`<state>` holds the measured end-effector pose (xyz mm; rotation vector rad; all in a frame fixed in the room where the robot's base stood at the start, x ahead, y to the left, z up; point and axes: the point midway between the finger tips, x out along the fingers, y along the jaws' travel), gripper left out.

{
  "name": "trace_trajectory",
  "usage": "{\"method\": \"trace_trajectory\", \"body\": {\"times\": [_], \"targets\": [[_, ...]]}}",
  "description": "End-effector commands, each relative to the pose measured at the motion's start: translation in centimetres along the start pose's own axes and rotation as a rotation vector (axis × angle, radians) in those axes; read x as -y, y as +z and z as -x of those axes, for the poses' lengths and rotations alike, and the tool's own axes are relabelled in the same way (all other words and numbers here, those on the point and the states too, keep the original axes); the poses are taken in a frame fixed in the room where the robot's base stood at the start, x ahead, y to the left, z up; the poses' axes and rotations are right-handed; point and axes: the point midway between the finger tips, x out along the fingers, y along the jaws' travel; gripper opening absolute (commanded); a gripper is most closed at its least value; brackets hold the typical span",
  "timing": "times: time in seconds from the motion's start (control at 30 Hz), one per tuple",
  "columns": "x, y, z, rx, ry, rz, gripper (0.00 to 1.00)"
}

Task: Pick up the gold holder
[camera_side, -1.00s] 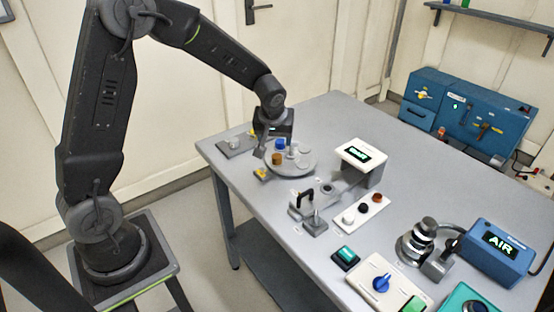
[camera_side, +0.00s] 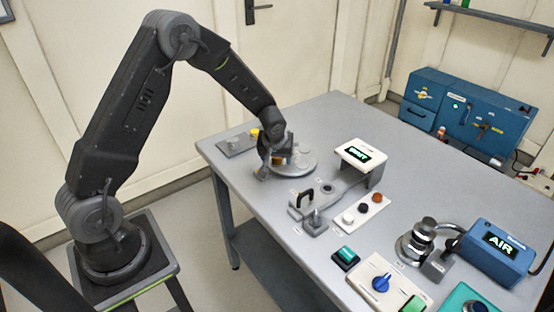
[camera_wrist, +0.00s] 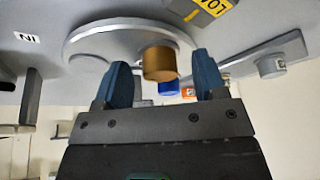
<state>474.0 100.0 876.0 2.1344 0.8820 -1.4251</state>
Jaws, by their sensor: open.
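A gold-brown cylindrical holder (camera_wrist: 160,63) stands on the round grey turntable (camera_wrist: 82,43) in the wrist view. It shows between my fingertips in the picture, and I cannot tell whether they touch it. In the side view the holder (camera_side: 277,160) is mostly hidden by my gripper (camera_side: 276,165), which is down at the turntable (camera_side: 302,166). My gripper (camera_wrist: 160,78) is open, with one dark blue finger on each side of the holder in the wrist view. A blue holder (camera_wrist: 168,88) shows behind it.
A grey plate (camera_side: 236,145) with a grey piece and a yellow piece (camera_side: 254,133) lies behind the turntable. A white display box (camera_side: 367,152) stands right of it. A white strip with several knobs (camera_side: 360,213) is in front.

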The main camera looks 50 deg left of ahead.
Motion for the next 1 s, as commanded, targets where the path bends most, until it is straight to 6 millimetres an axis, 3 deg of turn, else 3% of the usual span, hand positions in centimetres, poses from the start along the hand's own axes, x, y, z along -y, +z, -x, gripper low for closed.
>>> {"method": "trace_trajectory", "body": {"times": [0.07, 0.63, 1.0], "targets": [[0.00, -0.01, 0.03, 0.000, 0.000, 0.000, 0.65], [0.00, 0.01, 0.07, 0.000, 0.000, 0.000, 0.11], [-0.02, -0.26, 0.62, -0.001, 0.000, 0.001, 0.10]]}}
